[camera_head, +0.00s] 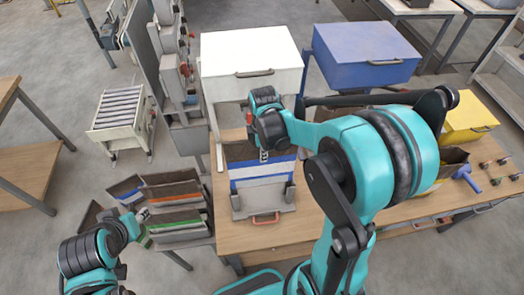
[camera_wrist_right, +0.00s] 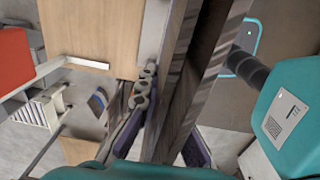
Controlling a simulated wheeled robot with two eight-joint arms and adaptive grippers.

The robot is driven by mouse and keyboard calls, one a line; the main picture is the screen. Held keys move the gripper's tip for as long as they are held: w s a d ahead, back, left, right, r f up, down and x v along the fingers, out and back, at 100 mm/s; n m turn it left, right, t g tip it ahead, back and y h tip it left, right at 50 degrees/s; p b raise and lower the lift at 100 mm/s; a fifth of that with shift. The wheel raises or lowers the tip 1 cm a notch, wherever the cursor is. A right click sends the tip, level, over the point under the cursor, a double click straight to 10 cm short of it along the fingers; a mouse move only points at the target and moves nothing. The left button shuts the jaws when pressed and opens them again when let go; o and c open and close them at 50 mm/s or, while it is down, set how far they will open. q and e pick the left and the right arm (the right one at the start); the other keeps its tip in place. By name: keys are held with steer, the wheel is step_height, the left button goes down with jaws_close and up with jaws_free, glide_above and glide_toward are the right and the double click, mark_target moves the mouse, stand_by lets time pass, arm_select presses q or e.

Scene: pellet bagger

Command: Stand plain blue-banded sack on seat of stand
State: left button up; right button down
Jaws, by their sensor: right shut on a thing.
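The blue-banded sack (camera_head: 246,171), with a dark grey top and blue and white bands, is upright at the stand (camera_head: 279,206) on the wooden table. The stand is grey with an orange handle at its front. My right gripper (camera_head: 264,154) is shut on the sack's upper part. In the right wrist view the sack (camera_wrist_right: 206,75) shows as tall grey-brown faces running up between the fingers. Whether its bottom touches the seat is hard to tell. My left gripper (camera_head: 141,216) is low at the left, beside other sacks; its jaws are too small to read.
Sacks with an orange band (camera_head: 178,197) and a green band (camera_head: 176,224) stand left of the table. A white bin (camera_head: 250,58) and a blue bin (camera_head: 362,52) are behind. A yellow bin (camera_head: 466,115) and a blue tool (camera_head: 467,177) are at the right.

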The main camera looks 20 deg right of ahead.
step_height(320, 180, down, 14)
steer(key=b, duration=1.1)
steer(key=shift+f, duration=0.35)
steer(key=shift+f+b, duration=0.4)
steer(key=shift+b, duration=0.25)
steer(key=c, duration=1.6)
jaws_free()
steer(key=shift+r, duration=0.1)
